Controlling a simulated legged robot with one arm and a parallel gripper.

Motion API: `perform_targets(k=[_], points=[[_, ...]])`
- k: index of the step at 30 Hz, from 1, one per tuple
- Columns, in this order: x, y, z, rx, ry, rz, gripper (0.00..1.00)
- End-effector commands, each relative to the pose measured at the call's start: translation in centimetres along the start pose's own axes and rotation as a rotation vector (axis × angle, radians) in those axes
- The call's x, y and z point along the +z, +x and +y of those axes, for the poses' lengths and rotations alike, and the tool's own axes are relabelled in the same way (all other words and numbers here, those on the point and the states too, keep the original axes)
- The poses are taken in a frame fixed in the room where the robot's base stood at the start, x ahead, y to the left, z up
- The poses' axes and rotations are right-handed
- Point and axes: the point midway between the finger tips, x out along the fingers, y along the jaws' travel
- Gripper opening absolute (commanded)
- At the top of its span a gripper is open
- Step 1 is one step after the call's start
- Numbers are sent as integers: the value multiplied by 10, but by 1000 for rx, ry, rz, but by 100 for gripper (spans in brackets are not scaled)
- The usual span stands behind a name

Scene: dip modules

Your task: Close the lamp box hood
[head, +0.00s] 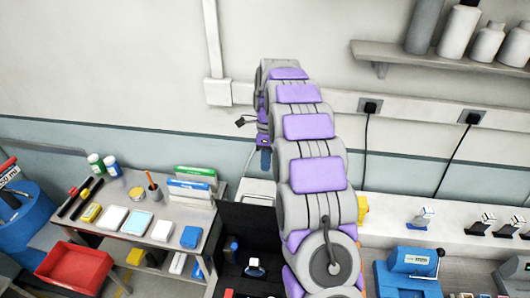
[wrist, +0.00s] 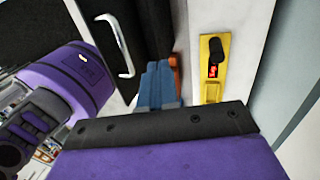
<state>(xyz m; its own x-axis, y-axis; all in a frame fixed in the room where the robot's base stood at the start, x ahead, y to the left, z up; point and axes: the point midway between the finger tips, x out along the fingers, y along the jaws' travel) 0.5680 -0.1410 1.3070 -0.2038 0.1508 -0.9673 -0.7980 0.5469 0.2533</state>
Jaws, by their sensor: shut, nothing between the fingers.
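In the wrist view a dark panel with a pale bar handle (wrist: 122,48) lies ahead and left of my gripper (wrist: 160,72). It may be the lamp box hood, but I cannot tell how far it is open. My blue fingers are shut and empty, close to the panel's right side; I cannot tell whether they touch it. In the head view my gripper (head: 265,160) is beyond the bench, near the wall, partly hidden by my arm. A black open-looking box (head: 233,222) stands below and left of my arm, which hides its right part.
A yellow plate with a black knob (wrist: 213,68) is right of the fingers. A grey side table (head: 130,240) with small boxes and bottles stands left, a red bin (head: 75,268) before it. A blue device (head: 410,268) sits on the right bench. A shelf (head: 440,60) hangs upper right.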

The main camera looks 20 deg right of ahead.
Motion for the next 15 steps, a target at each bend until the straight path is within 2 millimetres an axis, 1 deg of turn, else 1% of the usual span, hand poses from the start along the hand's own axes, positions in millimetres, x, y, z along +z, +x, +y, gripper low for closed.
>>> perform_targets(k=[1, 7, 15], points=[[0, 8, 2, 8, 0, 3, 0], [3, 39, 5, 6, -1, 6, 0], [0, 50, 23, 2, -2, 1, 0]])
